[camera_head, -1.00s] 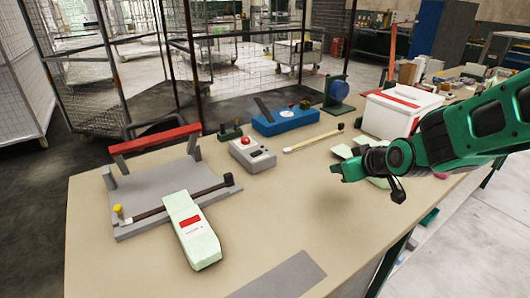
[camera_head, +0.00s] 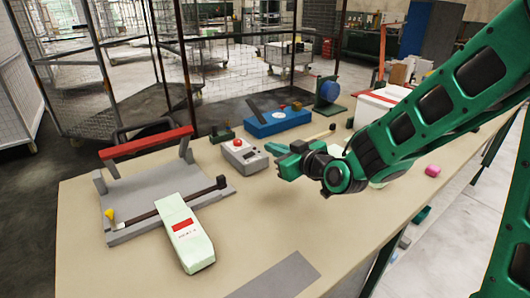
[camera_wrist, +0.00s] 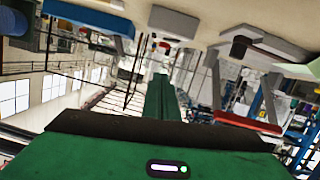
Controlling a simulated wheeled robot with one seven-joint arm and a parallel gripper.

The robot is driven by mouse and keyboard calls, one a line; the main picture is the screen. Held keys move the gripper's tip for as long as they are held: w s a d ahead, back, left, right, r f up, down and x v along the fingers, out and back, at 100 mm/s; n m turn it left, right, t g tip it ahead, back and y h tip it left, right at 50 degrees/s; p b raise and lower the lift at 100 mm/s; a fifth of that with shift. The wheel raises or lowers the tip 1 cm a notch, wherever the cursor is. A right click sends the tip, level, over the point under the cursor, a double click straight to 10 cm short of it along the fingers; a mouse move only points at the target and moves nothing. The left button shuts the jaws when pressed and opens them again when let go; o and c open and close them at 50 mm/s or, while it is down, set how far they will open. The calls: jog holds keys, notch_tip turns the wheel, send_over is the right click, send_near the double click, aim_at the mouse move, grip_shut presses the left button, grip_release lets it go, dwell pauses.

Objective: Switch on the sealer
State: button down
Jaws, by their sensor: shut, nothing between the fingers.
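A grey bench press with a red bar handle (camera_head: 147,143), which looks like the sealer, stands at the left of the table with its bar raised. A yellow knob (camera_head: 110,214) sits at its front left corner. A grey box with a red button (camera_head: 239,153) stands behind and right of it; I cannot tell whether it belongs to the sealer. My gripper (camera_head: 283,158) is shut and empty, in the air right of the grey box, apart from it. The wrist view appears upside down, with the red bar (camera_wrist: 246,123) at its right.
A pale green packet with a red label (camera_head: 184,232) lies across the front of the press. A blue device (camera_head: 277,122) and a blue reel (camera_head: 327,92) stand behind. A white box (camera_head: 373,104) is partly behind my arm.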

send_over(258, 160)
jog(key=shift+s+a+f, duration=0.1)
jog(key=shift+s+f, duration=0.1)
jog(key=shift+f, duration=0.95)
notch_tip(258, 160, down, 2)
jog(key=shift+w+f, duration=0.15)
jog(key=shift+d+f, duration=0.25)
jog(key=shift+f, duration=0.55)
jog(key=shift+a, duration=0.15)
